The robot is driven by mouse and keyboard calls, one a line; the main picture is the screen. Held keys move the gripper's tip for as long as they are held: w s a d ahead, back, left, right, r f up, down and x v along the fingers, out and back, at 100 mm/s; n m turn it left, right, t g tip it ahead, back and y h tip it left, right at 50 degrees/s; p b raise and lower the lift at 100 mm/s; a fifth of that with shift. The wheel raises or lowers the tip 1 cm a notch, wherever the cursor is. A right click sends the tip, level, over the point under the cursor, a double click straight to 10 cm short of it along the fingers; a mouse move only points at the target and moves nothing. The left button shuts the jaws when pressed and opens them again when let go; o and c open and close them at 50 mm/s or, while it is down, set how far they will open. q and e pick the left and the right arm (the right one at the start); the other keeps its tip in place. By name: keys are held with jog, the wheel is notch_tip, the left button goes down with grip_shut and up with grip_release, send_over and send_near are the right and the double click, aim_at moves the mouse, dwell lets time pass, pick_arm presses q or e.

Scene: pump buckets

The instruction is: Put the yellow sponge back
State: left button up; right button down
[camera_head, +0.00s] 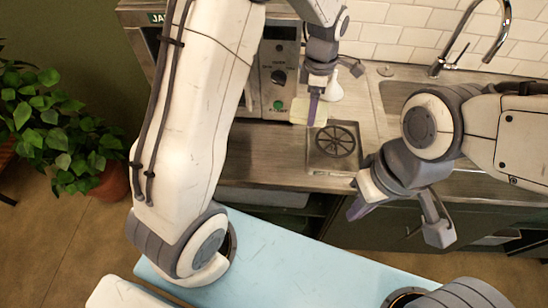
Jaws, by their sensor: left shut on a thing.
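The pale yellow sponge (300,112) is at the back of the wooden counter, in front of the appliance panel. My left gripper (316,108) reaches down from above and is shut on the sponge. One purple finger shows against the sponge's right part; the other finger is hidden. I cannot tell whether the sponge touches the counter. My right gripper (398,218) is open and empty, in front of the counter's front edge and well away from the sponge.
A white bottle (334,90) stands just behind my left gripper. An appliance with a knob (277,76) is behind. The sink (394,94) and tap (504,30) are at right. A potted plant (62,130) stands left.

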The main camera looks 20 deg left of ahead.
pick_arm(q)
jog(key=shift+w+d+r+n, duration=0.1)
jog(key=shift+d+r+n, duration=0.1)
jog(key=shift+n, duration=0.2)
jog(key=shift+s+a+f, duration=0.1)
jog(key=shift+s, duration=0.1)
jog(key=p, duration=0.3)
send_over(276, 158)
notch_tip(276, 158, down, 7)
jog(key=shift+r, duration=0.1)
notch_tip(276, 158, down, 4)
jog(key=shift+s+r, duration=0.1)
jog(key=shift+r, duration=0.05)
jog(key=shift+f, duration=0.2)
jog(key=shift+f, duration=0.15)
jog(key=o, duration=1.2)
jog(key=shift+c, duration=0.2)
